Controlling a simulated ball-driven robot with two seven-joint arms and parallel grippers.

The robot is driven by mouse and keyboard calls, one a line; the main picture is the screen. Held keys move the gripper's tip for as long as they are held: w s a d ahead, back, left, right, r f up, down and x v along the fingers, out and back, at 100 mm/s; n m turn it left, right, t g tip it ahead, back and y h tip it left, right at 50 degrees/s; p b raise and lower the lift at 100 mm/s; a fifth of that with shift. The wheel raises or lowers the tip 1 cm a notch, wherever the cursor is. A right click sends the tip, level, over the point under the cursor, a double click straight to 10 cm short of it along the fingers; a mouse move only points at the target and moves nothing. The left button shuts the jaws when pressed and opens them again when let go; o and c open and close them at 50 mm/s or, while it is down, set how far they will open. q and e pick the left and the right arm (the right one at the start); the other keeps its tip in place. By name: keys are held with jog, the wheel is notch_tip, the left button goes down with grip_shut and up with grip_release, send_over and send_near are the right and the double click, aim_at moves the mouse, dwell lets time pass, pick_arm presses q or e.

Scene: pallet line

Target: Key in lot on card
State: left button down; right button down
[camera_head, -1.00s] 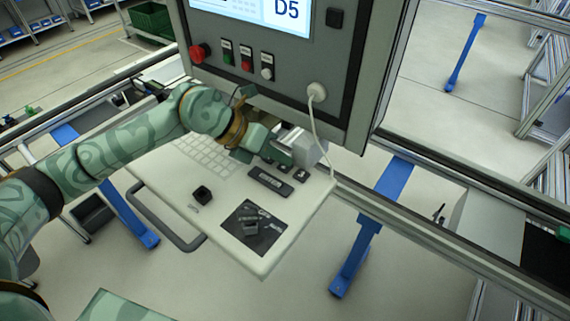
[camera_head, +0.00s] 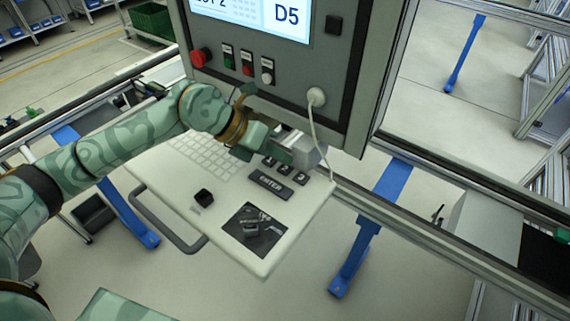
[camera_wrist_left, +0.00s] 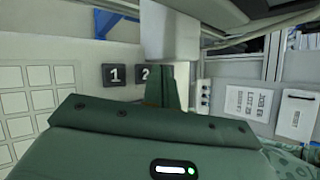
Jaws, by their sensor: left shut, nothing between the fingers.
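My left gripper (camera_head: 303,150) is shut and empty, at the back right of the white keyboard shelf (camera_head: 170,185), close to the dark number keys (camera_head: 285,170). The wide dark ENTER key (camera_head: 270,184) lies in front of them, uncovered. In the left wrist view, key 1 (camera_wrist_left: 115,74) is clear and key 2 (camera_wrist_left: 144,73) is partly hidden by the gripper. I cannot tell whether it touches a key. The screen (camera_head: 255,18) shows D5. My right gripper is out of view.
The console panel (camera_head: 335,80) with a red button (camera_head: 200,54) and several switches rises just behind the gripper. A white cable (camera_head: 317,130) hangs from it beside the gripper.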

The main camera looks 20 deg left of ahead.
pick_arm(q)
jog(key=shift+r+p, duration=1.75)
jog(key=shift+r, duration=0.8)
jog(key=shift+f, duration=0.1)
